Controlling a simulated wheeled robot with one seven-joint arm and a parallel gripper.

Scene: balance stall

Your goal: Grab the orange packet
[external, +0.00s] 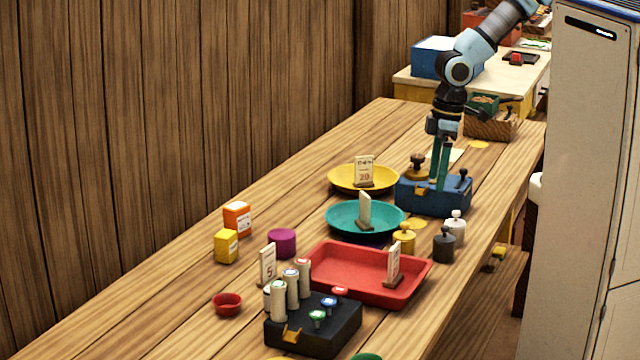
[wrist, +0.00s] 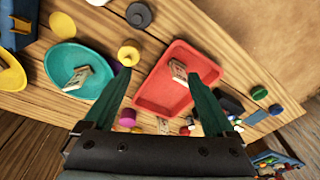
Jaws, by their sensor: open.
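The orange packet (external: 237,218) stands upright on the wooden table near the wall, left of the purple cylinder and just behind a yellow packet (external: 226,246). I cannot make it out in the wrist view. My gripper (external: 439,184) points down at the far right part of the table, in front of or over the blue scale base, well away from the orange packet. In the wrist view my gripper (wrist: 156,76) has its two green fingers spread wide with nothing held between them.
Between them lie a yellow dish (external: 340,184), a teal dish (external: 335,226) and a red tray (external: 330,277), with upright cards. Table left of the packets is clear.

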